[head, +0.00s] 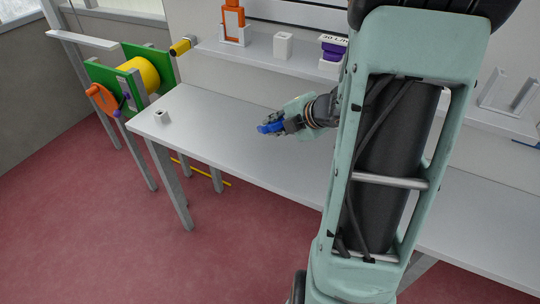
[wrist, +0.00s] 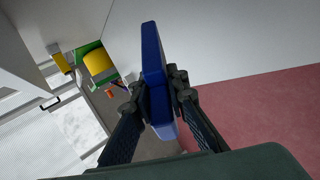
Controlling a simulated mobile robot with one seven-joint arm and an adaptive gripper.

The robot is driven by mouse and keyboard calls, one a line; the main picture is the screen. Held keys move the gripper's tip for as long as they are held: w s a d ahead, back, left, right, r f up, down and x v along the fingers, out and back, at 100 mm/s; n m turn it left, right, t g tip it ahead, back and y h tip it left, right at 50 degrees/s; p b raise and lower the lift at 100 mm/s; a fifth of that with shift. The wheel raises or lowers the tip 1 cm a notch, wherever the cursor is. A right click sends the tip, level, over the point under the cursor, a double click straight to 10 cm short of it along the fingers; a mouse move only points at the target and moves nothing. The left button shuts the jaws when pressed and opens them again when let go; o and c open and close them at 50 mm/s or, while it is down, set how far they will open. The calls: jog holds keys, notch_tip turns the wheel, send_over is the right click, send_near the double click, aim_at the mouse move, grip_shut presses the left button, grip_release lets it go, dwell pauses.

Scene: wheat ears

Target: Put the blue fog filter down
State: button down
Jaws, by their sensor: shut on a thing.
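The blue fog filter (head: 271,128) is a small blue block held above the white tabletop in the head view. In the wrist view the filter (wrist: 154,65) is a long, flat blue piece between the two dark fingers. My gripper (wrist: 158,95) is shut on it, with a finger on each side. In the head view my gripper (head: 283,124) points left, over the left half of the table (head: 220,150). The exact height of the filter above the table is hard to tell.
A small grey-white holder (head: 161,117) stands at the table's left end. A shelf (head: 260,58) behind carries an orange item (head: 233,20), a white block (head: 283,45) and a purple-and-white item (head: 333,48). A green frame with a yellow drum (head: 143,74) stands left. The tabletop around the gripper is clear.

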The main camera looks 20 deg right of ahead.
jog(key=shift+w+f, duration=0.1)
jog(key=shift+w, duration=0.1)
jog(key=shift+s+f+b, duration=0.15)
jog(key=shift+f+b, duration=0.7)
jog(key=shift+b, duration=0.2)
notch_tip(320, 180, down, 8)
jog(key=b, duration=0.7)
jog(key=c, duration=2.1)
grip_release()
